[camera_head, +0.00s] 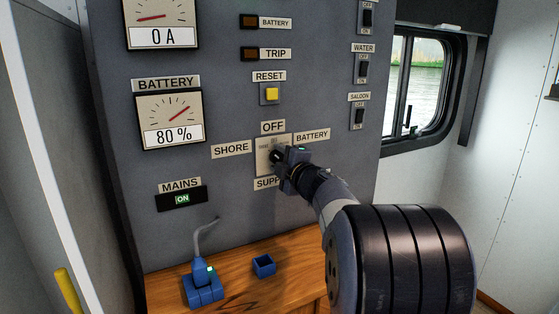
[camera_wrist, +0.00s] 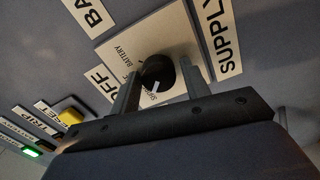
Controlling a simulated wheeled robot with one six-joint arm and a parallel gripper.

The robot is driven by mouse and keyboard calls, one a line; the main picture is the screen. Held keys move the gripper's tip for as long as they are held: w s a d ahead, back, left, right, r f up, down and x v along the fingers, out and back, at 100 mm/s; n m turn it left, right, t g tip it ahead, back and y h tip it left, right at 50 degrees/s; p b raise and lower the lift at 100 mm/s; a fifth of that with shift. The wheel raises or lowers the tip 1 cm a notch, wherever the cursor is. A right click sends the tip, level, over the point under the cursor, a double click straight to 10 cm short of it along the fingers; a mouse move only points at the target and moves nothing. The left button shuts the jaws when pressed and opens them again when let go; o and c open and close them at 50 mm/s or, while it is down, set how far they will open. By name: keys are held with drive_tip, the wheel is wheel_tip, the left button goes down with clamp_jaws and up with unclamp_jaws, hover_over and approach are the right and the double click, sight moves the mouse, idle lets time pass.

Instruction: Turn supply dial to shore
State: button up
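The supply dial, a round black knob (camera_wrist: 158,72) with a white pointer mark, sits on a pale plate (camera_wrist: 172,30). In the wrist view its pointer faces down toward the small SHORE marking, on the side opposite the BATTERY label (camera_wrist: 90,12). My gripper (camera_wrist: 160,80) has one finger on each side of the knob, with narrow gaps seeming to show; contact is hard to judge. In the head view my gripper (camera_head: 283,160) is at the dial plate (camera_head: 263,158) and hides part of it. The SHORE label (camera_head: 231,149) is left of the dial.
The MAINS display (camera_head: 181,199) reads ON. A green lamp (camera_wrist: 32,151) is lit in the wrist view. The yellow RESET button (camera_head: 271,94) is above the dial, and switches (camera_head: 359,116) are to the right. A blue plug (camera_head: 203,286) and small blue box (camera_head: 263,265) stand on the wooden counter.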

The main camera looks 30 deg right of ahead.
drive_tip(key=shift+o, duration=1.1)
drive_tip(key=shift+s, duration=0.1)
drive_tip(key=s, duration=1)
drive_tip(key=shift+s+d, duration=0.2)
drive_tip(key=shift+s, duration=0.1)
drive_tip(key=shift+w, duration=0.1)
drive_tip(key=w, duration=1)
drive_tip(key=shift+w+a, duration=0.2)
drive_tip(key=shift+w, duration=0.15)
